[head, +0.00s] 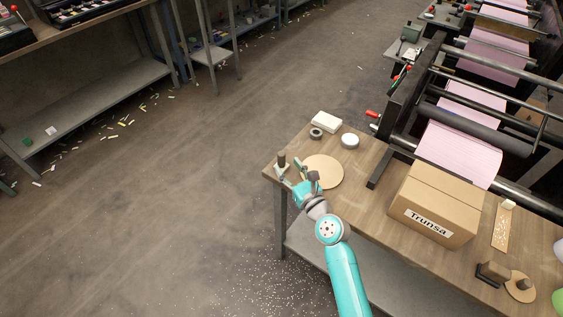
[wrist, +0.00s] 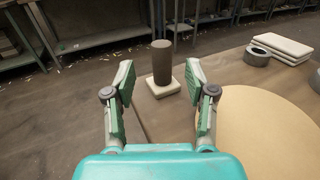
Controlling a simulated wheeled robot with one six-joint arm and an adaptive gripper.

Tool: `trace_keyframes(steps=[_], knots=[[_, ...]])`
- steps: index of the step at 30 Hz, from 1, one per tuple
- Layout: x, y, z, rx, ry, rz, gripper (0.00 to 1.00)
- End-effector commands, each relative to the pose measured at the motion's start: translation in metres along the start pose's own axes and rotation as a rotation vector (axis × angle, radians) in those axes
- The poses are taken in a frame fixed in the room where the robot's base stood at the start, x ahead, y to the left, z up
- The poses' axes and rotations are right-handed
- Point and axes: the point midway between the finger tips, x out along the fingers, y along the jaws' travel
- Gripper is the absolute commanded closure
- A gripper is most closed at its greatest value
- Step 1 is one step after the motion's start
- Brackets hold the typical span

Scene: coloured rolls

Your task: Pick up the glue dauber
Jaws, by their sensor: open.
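The glue dauber looks to be the dark brown upright cylinder on a pale square base (head: 281,163), standing at the table's near left corner. It also shows in the wrist view (wrist: 162,64), centred between and beyond my fingers. My gripper (head: 299,179) is open and empty, just short of it, and the gap between its fingers (wrist: 160,82) faces the cylinder. The fingers do not appear to touch it. A round tan board (head: 331,173) lies beside my gripper on the right.
The wooden table (head: 368,183) also holds a dark ring (head: 316,133), a white roll (head: 350,141), a pale block (head: 326,121) and a cardboard box (head: 437,205). A press with pink sheets (head: 458,153) stands behind the box. Floor lies open to the left.

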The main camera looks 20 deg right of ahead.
Motion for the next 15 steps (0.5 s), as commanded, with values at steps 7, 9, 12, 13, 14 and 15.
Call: trace_keyframes(steps=[7, 9, 12, 13, 14, 15], knots=[[0.022, -0.001, 0.000, -0.001, 0.000, 0.001, 0.44], [0.032, -0.002, -0.001, -0.001, 0.000, 0.001, 0.44], [0.044, -0.002, -0.001, -0.001, -0.001, 0.000, 0.44], [0.047, -0.002, -0.001, -0.001, 0.000, 0.000, 0.44], [0.050, -0.002, -0.002, -0.001, 0.000, 0.000, 0.44], [0.052, -0.002, -0.002, -0.001, 0.000, 0.000, 0.44]])
